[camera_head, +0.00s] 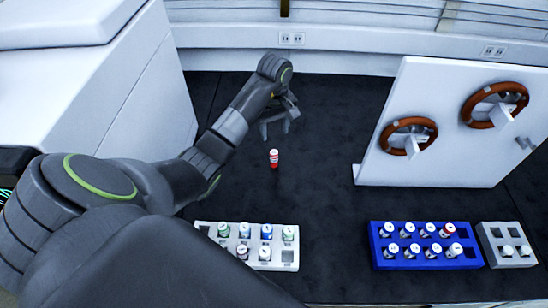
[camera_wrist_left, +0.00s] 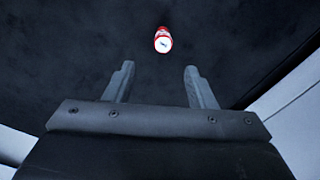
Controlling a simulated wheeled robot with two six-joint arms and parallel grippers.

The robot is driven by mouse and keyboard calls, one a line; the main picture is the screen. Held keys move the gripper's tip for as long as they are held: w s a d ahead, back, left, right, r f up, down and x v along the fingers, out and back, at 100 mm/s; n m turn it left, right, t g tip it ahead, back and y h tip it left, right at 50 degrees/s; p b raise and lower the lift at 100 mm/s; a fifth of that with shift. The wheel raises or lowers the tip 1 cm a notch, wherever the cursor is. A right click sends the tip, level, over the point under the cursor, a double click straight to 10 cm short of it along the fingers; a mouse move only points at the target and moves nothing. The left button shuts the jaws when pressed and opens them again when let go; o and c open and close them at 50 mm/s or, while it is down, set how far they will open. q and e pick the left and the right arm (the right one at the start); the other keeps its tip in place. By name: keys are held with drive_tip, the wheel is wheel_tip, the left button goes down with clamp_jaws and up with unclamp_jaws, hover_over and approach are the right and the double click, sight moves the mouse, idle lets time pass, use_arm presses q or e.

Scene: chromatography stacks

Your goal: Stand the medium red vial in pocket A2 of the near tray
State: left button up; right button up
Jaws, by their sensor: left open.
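Pocket labels cannot be read. My right gripper is out of view.
A blue tray (camera_head: 420,265) and a small grey tray (camera_head: 524,262), both holding vials, sit at the lower right. A white panel (camera_head: 440,160) with two brown rings stands at the right. A white cabinet (camera_head: 150,100) stands at the left. The bench around the lone vial is clear.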

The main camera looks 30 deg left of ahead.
use_arm(q)
drive_tip(key=b, duration=0.4)
hover_over(274, 152)
drive_tip(key=f, duration=0.4)
drive_tip(key=shift+w+f, duration=0.3)
drive_tip(key=shift+f, duration=0.05)
drive_tip(key=f, duration=0.1)
drive_tip(key=f+p, duration=0.1)
drive_tip(key=f, duration=0.2)
drive_tip(key=shift+s+f+p, duration=0.15)
drive_tip(key=shift+s+p, duration=0.2)
drive_tip(key=shift+p, duration=0.05)
drive_tip(key=shift+f, duration=0.4)
clamp_jaws()
drive_tip(key=shift+r, duration=0.1)
